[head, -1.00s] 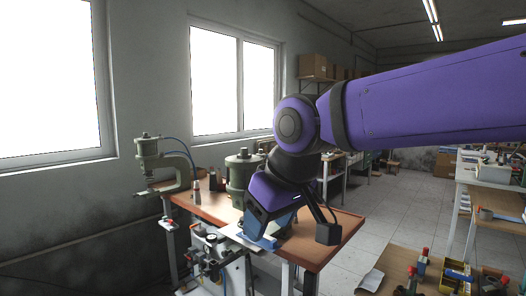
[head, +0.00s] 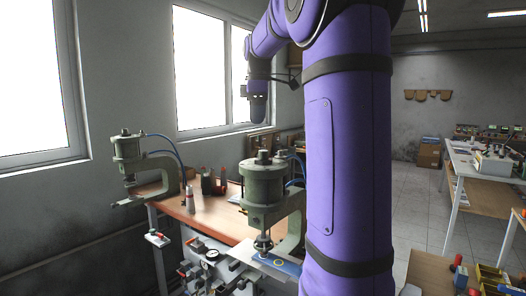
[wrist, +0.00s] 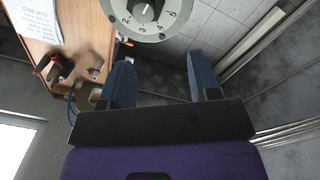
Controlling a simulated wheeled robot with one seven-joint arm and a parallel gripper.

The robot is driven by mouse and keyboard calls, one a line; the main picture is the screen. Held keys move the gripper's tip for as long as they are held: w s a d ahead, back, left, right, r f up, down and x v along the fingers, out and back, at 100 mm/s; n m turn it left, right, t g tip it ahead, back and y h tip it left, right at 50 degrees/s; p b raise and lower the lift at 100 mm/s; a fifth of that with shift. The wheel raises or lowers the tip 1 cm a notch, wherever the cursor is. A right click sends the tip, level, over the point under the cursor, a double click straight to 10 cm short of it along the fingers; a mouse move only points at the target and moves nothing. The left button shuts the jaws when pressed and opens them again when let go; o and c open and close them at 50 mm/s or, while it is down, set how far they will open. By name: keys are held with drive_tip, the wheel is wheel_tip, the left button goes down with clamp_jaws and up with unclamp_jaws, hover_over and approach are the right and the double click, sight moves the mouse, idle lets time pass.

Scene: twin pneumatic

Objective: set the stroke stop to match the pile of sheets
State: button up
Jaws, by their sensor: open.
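The near green press (head: 266,195) stands at the bench's front, with a knob on top of its cylinder. A second green press (head: 140,165) stands at the far left. In the wrist view a round numbered dial (wrist: 166,31) with a black pointer knob (wrist: 145,8) shows at the top, cut by the edge. My gripper (wrist: 160,78) is open and empty, its blue fingers apart below the dial. In the head view its hand (head: 258,108) is raised above the bench, fingers unclear.
A printed paper (wrist: 35,20) lies on the wooden top. More work tables stand to the right. My arm hides much of the middle.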

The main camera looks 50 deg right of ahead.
sight(264, 155)
drive_tip(key=shift+n, duration=0.3)
drive_tip(key=d+f, duration=0.1)
drive_tip(key=f, duration=0.6)
drive_tip(key=d+f, duration=0.1)
drive_tip(key=f, duration=0.2)
drive_tip(key=shift+w+d+f, duration=0.15)
drive_tip(key=shift+d+f, duration=0.2)
drive_tip(key=shift+f, duration=0.05)
drive_tip(key=c, duration=0.9)
